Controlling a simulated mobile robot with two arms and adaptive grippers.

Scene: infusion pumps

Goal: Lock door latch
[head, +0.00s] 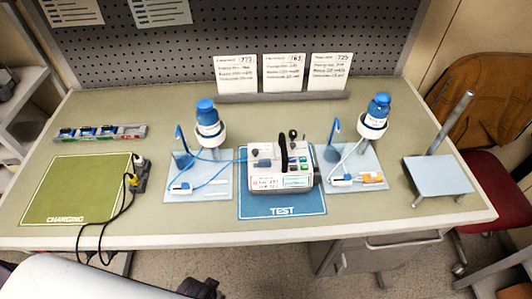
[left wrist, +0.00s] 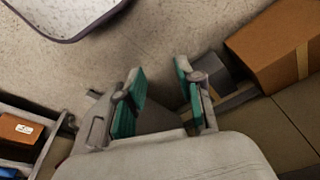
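An infusion pump (head: 282,168) with a dark carrying handle stands on the blue TEST mat (head: 283,206) at the table's middle. Its front carries labels and green areas. A small dark knob shows near its top right, but I cannot tell whether it is the door latch, nor the latch's position. A blue tube runs from the left stand to the pump. My left gripper (left wrist: 158,92) shows in the left wrist view, fingers apart and empty, over the floor and far from the pump. My right gripper is in neither view.
Blue-capped bottles (head: 208,122) (head: 375,116) on stands flank the pump. A green CHARGING mat (head: 80,188) with a black cable lies left, and a grey stand (head: 437,176) stands right. Beside the table is a red chair (head: 497,190). Cardboard boxes (left wrist: 280,45) sit near my left gripper.

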